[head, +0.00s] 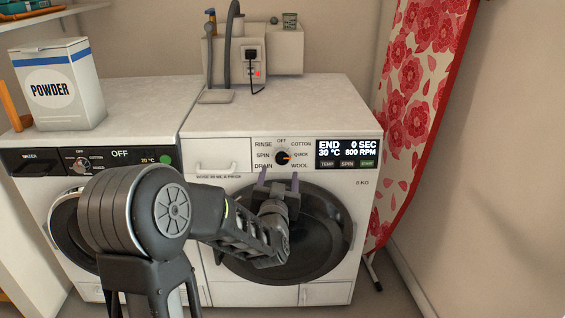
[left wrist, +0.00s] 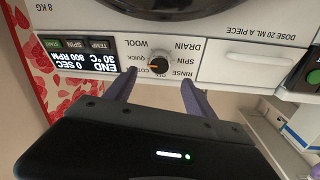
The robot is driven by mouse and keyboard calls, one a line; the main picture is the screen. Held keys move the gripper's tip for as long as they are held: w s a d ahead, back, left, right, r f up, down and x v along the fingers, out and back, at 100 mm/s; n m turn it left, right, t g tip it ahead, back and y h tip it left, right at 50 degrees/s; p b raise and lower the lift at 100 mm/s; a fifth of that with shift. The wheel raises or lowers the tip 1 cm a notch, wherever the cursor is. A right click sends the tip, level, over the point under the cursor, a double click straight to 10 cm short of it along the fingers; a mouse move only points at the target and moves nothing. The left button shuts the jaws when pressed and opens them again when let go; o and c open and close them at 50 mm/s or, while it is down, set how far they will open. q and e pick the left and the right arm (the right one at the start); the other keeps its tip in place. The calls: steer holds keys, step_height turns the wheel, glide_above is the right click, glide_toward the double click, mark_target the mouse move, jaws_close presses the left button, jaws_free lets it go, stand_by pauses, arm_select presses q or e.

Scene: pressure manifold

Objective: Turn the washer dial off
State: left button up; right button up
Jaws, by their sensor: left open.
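The washer dial (head: 283,157) is a round black knob on the control panel of the right-hand washer (head: 210,149). Its orange mark points right, toward QUICK, while OFF is at the top. The display (head: 346,151) beside it reads END, 0 SEC, 30 °C, 800 RPM. My left gripper (head: 279,178) is open and empty in front of the washer, its fingertips just below the dial. In the left wrist view, upside down, the dial (left wrist: 160,61) shows between and beyond the two spread fingers (left wrist: 158,80), apparently apart from them. My right gripper is not in view.
A second washer (head: 110,158) stands at the left, its panel reading OFF, with a POWDER box (head: 57,88) on top. A red floral ironing board (head: 418,100) leans at the right wall. The right-hand washer's top (head: 290,105) is mostly clear.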

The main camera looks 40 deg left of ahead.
mark_target(282, 159)
arm_select(q)
steer(key=b+x, duration=0.1)
steer(key=x, duration=0.6)
steer(key=shift+w+a, duration=0.2)
steer(key=shift+w, duration=0.15)
steer(key=c, duration=1.4)
